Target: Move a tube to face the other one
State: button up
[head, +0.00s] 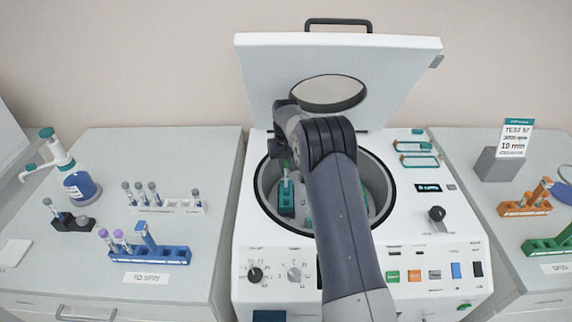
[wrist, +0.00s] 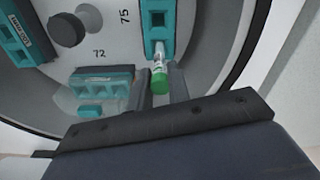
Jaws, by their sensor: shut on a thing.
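My gripper (wrist: 160,88) is shut on a tube (wrist: 160,75) with a green cap and a clear body. The tube's far end meets the teal bucket (wrist: 159,22) near the mark 75; how deep it sits is hard to tell. In the head view, the teal bucket (head: 286,202) stands at the left inside the open centrifuge (head: 256,143), with the tube below my gripper, whose fingertips are mostly hidden by my arm. Other teal buckets show in the wrist view, one near the mark 72 (wrist: 100,80) and one at the upper left (wrist: 22,32).
The round rotor knob (wrist: 68,28) rises between the buckets. The centrifuge lid (head: 400,75) stands open behind. Tube racks, including a blue one (head: 165,256) and a white one (head: 180,207), stand on the left bench. Orange (head: 520,208) and green racks (head: 550,246) stand at the right.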

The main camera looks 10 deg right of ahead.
jog(key=shift+f+b, duration=0.75)
jog(key=shift+f, duration=0.7)
jog(key=o, duration=0.9)
jog(key=shift+s+r+b, duration=0.2)
jog(key=shift+r+b, duration=0.5)
jog(key=shift+r, duration=3.05)
